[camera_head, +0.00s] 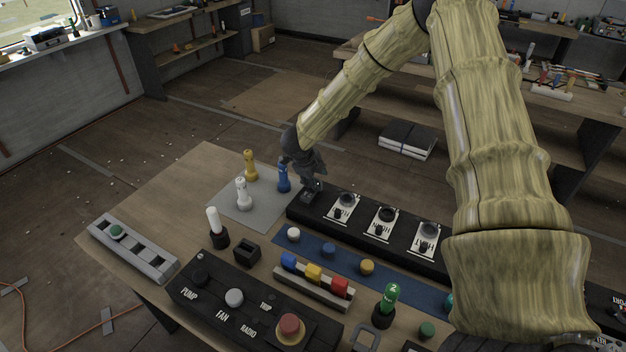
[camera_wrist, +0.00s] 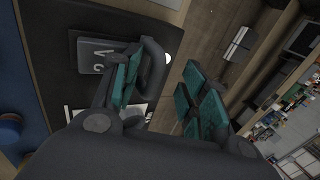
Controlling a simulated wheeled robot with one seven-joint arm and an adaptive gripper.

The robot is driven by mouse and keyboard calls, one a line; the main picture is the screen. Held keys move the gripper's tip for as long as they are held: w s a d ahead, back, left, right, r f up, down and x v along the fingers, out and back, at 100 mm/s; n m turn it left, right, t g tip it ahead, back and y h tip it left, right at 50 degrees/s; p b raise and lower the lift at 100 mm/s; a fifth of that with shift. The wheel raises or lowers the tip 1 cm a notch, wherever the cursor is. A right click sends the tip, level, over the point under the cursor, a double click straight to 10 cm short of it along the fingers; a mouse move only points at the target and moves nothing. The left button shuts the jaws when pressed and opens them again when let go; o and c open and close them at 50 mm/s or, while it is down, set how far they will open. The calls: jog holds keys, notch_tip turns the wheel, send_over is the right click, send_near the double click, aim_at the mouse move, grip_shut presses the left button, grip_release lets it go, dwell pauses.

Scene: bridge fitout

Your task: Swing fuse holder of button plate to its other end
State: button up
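My gripper (camera_head: 310,175) is over the left end of a long black panel (camera_head: 362,232) in the head view. In the wrist view my gripper (camera_wrist: 165,95) is open, with teal pads apart. A dark curved handle (camera_wrist: 154,68) stands between the fingers, close to the left pads; I cannot tell whether they touch. Beside it a grey block (camera_wrist: 92,56) with pale lettering sits on the black panel (camera_wrist: 55,25), partly behind the left finger. I cannot tell for sure which part is the fuse holder. A black button panel (camera_head: 215,291) marked PUMP, FAN and RADIO lies at the front.
White, yellow and blue pegs stand on a grey mat (camera_head: 226,209) left of my gripper. A blue strip (camera_head: 340,264) with knobs, a coloured switch block (camera_head: 313,288) and a grey rail (camera_head: 133,250) share the table. The table's far left corner (camera_head: 200,165) is clear.

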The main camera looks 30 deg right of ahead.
aim_at(307, 196)
jog(key=shift+s+d+f, duration=0.1)
jog(key=shift+d+f, duration=0.05)
jog(key=shift+d, duration=0.1)
jog(key=shift+a, duration=0.25)
jog(key=shift+a+r, duration=0.25)
jog(key=shift+r, duration=0.05)
jog(key=v, duration=1.1)
jog(key=shift+s+r, duration=0.1)
